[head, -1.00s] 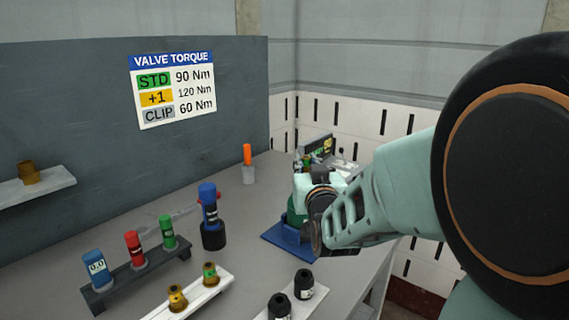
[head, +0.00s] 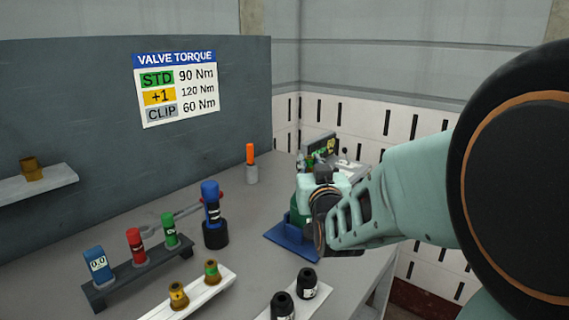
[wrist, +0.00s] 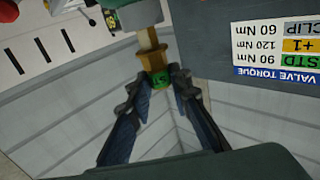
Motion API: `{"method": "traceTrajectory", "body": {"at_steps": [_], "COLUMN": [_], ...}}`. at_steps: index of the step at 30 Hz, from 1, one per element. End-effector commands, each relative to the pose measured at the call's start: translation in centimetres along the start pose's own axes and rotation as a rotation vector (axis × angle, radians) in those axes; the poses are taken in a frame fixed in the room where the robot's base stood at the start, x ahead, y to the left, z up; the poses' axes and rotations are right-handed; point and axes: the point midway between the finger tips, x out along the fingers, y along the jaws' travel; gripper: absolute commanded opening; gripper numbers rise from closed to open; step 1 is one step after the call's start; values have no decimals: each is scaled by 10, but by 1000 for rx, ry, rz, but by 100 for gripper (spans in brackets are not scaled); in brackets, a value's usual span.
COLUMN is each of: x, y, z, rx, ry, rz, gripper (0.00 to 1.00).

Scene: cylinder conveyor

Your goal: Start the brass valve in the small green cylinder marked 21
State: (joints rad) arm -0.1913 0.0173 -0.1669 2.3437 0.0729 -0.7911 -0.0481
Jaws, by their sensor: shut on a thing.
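My gripper (wrist: 158,80) is shut on a brass valve (wrist: 151,60) with a green marked top in the wrist view, which looks upside down. The valve's narrow stem points to a pale neck (wrist: 138,14) at the top of that picture; I cannot tell whether the threads are engaged. The fingertips and the held valve cannot be made out there.
A white rack (head: 205,289) holds two brass valves, with two black bottles (head: 283,306) beside it. A dark rack (head: 150,268) holds coloured tools. A blue tool (head: 211,202) stands in a black base (head: 215,234). A torque sign (head: 176,88) hangs behind.

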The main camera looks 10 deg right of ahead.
Motion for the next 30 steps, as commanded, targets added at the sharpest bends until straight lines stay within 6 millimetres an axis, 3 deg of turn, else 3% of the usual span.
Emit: {"method": "traceTrajectory", "body": {"at_steps": [20,21,26,30], "x": [0,0,0,0], "y": [0,0,0,0], "z": [15,15,14,14], "rx": [0,0,0,0], "ry": [2,2,1,0], "rz": [0,0,0,0], "gripper": [0,20,37,39]}}
